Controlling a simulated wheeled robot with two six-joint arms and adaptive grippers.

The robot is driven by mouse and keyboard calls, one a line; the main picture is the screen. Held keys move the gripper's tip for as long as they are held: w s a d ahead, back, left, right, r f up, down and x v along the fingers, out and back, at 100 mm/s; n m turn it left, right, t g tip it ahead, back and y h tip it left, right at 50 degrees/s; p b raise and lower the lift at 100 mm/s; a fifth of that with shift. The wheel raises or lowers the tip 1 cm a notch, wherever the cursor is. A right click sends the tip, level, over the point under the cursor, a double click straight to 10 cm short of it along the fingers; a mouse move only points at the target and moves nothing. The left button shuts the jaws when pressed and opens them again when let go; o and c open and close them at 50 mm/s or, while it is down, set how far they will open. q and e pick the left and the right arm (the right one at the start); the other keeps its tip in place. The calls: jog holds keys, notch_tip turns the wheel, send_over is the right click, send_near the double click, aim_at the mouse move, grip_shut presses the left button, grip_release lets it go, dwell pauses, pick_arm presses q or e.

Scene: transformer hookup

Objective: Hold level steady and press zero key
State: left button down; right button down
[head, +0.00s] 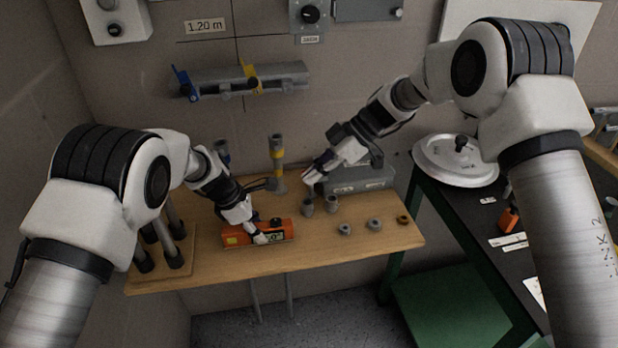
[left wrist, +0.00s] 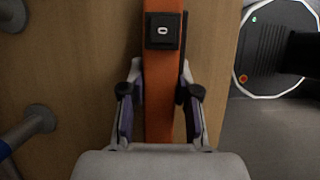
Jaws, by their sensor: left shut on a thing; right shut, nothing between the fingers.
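The orange level (head: 240,235) lies on the wooden bench near its front edge, left of the middle. My left gripper (head: 258,238) is shut on the level. In the left wrist view the level (left wrist: 165,90) runs lengthwise between the two fingers of that gripper (left wrist: 161,100). The black zero key (left wrist: 163,31), marked 0, is on the level beyond the fingertips, uncovered. The key (head: 276,221) shows small in the head view. My right gripper (head: 312,179) is shut and empty, above the bench to the right of the level and apart from it.
The wooden bench (head: 310,255) bears several small grey fittings (head: 374,224) on the right and an upright grey post with a yellow band (head: 278,155) at the back. Dark posts (head: 172,252) stand at the left. A grey box (head: 362,178) sits behind my right gripper.

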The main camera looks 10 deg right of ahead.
pick_arm(q)
jog(key=shift+s+f, duration=0.1)
dwell(0.3)
jog(key=c, duration=0.8)
grip_release()
jog(key=shift+o, duration=0.2)
